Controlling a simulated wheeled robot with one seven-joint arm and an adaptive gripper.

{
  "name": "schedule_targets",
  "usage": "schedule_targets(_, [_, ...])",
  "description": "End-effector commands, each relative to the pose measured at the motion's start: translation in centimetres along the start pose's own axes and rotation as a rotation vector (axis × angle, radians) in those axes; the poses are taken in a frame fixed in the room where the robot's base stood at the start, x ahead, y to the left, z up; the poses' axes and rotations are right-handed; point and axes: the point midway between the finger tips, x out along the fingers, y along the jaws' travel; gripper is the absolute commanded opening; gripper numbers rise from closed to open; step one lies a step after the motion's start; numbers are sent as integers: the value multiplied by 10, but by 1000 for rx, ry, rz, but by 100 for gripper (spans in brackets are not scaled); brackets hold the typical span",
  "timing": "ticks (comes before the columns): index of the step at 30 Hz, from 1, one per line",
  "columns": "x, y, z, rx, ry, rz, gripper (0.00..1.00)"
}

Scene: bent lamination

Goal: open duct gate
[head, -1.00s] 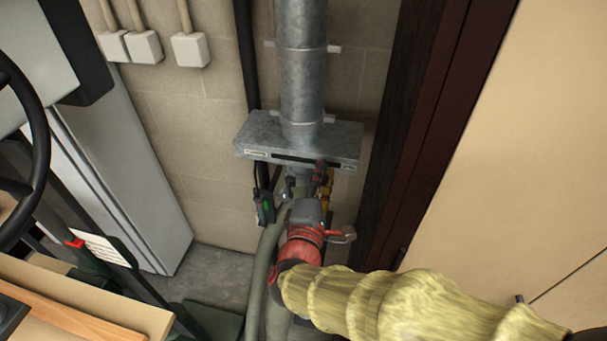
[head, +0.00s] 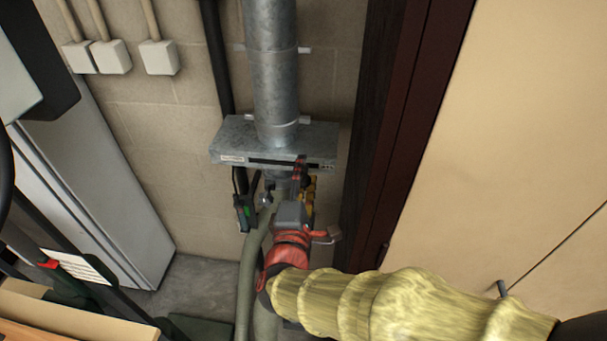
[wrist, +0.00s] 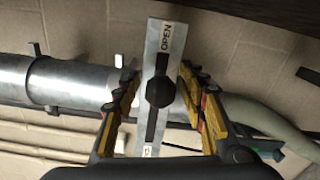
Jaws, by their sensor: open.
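The duct gate (head: 232,145) is a flat grey metal box on a vertical round duct (head: 272,85). It has a dark slot along its front edge. In the wrist view the gate's front plate (wrist: 165,32) carries an OPEN label near its top end and another label, partly cut off, near its lower end. A black knob (wrist: 160,92) sits on the plate's dark slot, around its middle. My gripper (head: 300,180) is just in front of and below the gate. In the wrist view my gripper (wrist: 158,95) is open, with one yellow-and-black finger on each side of the plate and knob.
A grey-green hose (head: 248,275) hangs below the gate. A dark door frame (head: 400,130) and beige door (head: 520,150) stand close on the right. A grey cabinet (head: 95,190) stands left. White wall boxes (head: 158,58) are at upper left.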

Motion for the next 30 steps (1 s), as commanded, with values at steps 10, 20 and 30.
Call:
schedule_targets(10, [-24,1,-2,2,5,2,42])
schedule_targets(20, [-81,0,-2,1,6,1,42])
schedule_targets(30, [-116,0,-1,0,3,0,42])
